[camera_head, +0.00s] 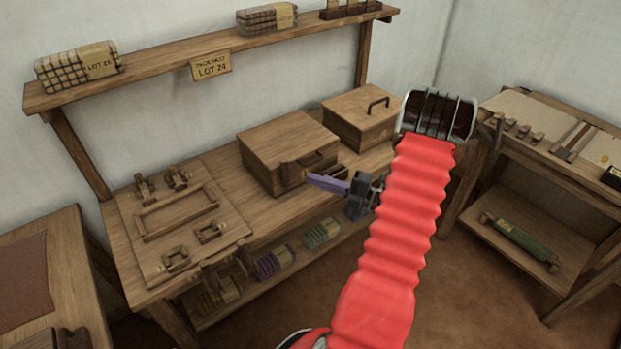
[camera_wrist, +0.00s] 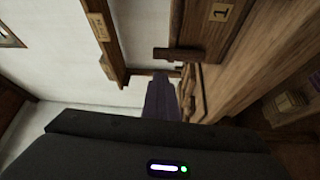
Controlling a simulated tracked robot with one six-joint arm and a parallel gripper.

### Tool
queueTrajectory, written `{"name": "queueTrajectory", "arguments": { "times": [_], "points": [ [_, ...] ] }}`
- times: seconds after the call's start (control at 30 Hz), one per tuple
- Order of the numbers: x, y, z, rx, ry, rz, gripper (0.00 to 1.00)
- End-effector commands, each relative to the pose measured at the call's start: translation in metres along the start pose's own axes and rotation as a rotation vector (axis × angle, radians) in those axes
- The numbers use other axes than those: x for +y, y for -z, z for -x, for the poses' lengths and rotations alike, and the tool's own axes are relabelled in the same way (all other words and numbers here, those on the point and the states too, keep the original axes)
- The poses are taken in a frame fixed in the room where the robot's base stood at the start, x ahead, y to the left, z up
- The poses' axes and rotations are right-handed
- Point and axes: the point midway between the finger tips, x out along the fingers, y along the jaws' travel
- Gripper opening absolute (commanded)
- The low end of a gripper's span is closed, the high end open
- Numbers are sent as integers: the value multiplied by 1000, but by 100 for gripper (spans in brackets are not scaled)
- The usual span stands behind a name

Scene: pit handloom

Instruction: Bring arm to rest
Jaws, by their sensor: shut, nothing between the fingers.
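My arm, in a red ribbed sleeve, reaches up across the middle of the head view. My gripper (camera_head: 322,183) is shut and empty. Its purple fingers point left, in front of a wooden box (camera_head: 283,140) with a handle on the workbench (camera_head: 222,165). In the wrist view the shut fingers (camera_wrist: 160,90) point toward the bench area, with the handle of a box marked 1 (camera_wrist: 205,30) close beyond them. I cannot tell whether the fingers touch the handle.
A second lidded box (camera_head: 350,115) stands to the right on the bench. A wooden board with small frames (camera_head: 180,215) lies at its left end. A shelf (camera_head: 200,60) with bundles runs above. A side table (camera_head: 550,150) stands right. Brown floor is clear at lower right.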

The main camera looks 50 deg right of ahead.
Motion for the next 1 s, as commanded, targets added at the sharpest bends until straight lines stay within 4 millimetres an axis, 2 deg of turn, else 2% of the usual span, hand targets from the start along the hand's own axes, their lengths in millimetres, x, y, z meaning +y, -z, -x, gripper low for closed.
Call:
{"name": "queueTrajectory", "arguments": {
  "times": [0.73, 0.87, 1.0],
  "points": [
    [0, 1, 2, 4, 0, 8, 0],
    [-2, 0, 2, 2, 7, 71, 0],
    [-15, 5, 2, 25, 53, 216, 0]
  ]
}}
